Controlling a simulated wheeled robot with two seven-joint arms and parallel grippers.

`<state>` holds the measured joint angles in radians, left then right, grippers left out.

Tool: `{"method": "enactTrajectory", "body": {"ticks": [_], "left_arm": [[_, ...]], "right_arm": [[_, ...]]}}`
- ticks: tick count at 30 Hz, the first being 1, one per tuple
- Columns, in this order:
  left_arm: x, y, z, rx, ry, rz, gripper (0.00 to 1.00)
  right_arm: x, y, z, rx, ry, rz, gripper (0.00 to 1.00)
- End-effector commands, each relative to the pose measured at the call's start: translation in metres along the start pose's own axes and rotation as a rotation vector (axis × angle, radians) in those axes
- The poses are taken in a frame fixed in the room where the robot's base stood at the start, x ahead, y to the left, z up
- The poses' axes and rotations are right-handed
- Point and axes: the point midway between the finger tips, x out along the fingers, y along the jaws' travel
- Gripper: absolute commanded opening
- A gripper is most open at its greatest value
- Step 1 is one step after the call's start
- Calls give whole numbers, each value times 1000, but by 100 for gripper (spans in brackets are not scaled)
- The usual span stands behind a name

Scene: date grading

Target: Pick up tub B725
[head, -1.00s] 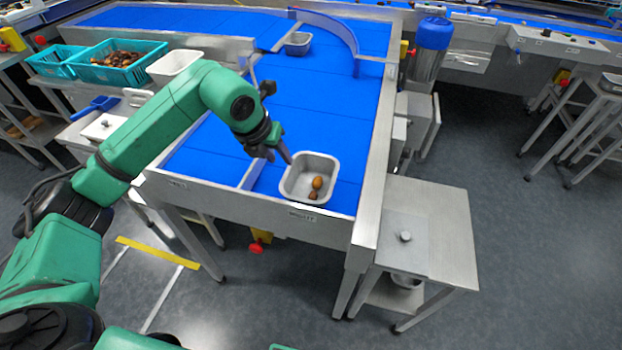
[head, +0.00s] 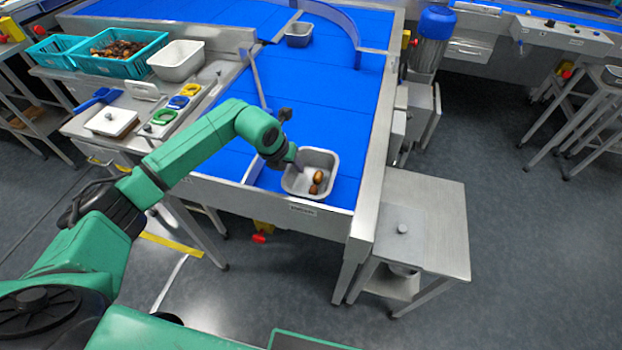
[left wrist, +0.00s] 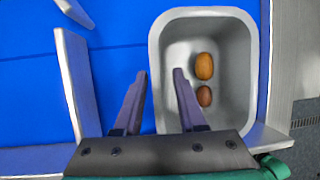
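A grey tub (head: 328,190) sits on the near end of the blue belt, close to the metal edge. It holds two brown dates (head: 316,182); I cannot read a label on it. My left gripper (head: 291,163) is at the tub's upper left rim, its fingers partly hidden in the head view. In the left wrist view the two fingers (left wrist: 160,74) are apart, with the left wall of the tub (left wrist: 156,62) between them. I cannot tell whether they touch the wall. My right gripper is not in view.
A second grey tub (head: 298,36) stands farther up the belt by a curved blue guide (head: 340,20). Left are a white tub (head: 177,72), teal crates (head: 112,68) and coloured rings. A low divider (head: 253,172) lies left of the near tub. A side table (head: 440,225) stands right.

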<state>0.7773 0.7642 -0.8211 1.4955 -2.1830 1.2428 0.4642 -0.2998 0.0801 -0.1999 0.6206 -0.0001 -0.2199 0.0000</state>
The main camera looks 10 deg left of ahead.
Motion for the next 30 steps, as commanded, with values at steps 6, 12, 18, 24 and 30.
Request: {"method": "enactTrajectory", "body": {"ticks": [6,12,18,24,30], "left_arm": [[3,0,-1,0,0,0,40],[3,0,-1,0,0,0,40],[3,0,-1,0,0,0,21],[3,0,-1,0,0,0,0],[3,1,-1,0,0,0,0]], "right_arm": [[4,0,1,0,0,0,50],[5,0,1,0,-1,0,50],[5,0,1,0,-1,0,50],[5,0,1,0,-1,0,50],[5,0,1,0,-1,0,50]]}}
